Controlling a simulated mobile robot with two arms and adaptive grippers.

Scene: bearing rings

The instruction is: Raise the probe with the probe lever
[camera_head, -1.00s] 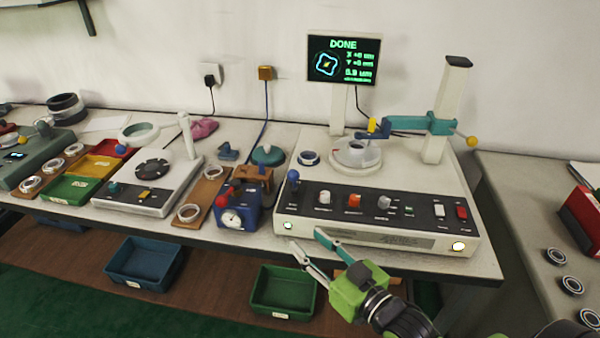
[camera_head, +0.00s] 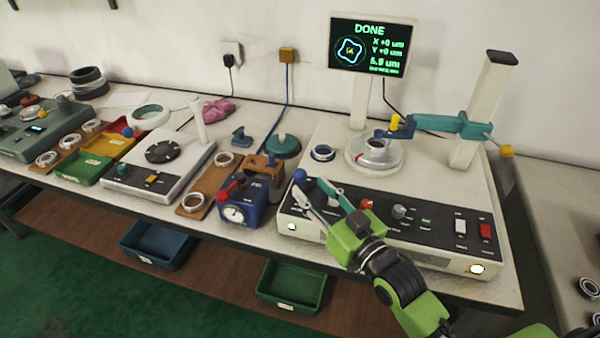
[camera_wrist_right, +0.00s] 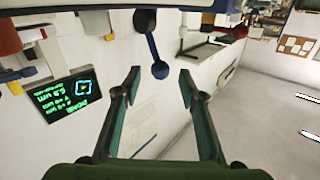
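The measuring machine (camera_head: 500,205) stands on the bench with a lever ending in a blue ball (camera_head: 299,175) at the left of its control panel; I take this as the probe lever. In the right wrist view the blue ball (camera_wrist_right: 160,70) shows just beyond and between the fingertips. My right gripper (camera_head: 311,186) is open, its fingers apart at the lever; I cannot tell whether they touch it. The probe (camera_head: 394,122), with a yellow top, sits on a teal arm (camera_head: 450,124) above a ring (camera_head: 376,145) on the round table. My left gripper is out of view.
The screen (camera_head: 371,45) reads DONE. A blue gauge box (camera_head: 236,213) with a red knob stands close left of the lever. Green (camera_head: 292,284) and blue (camera_head: 157,245) bins lie below the bench. A side table at the right holds rings.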

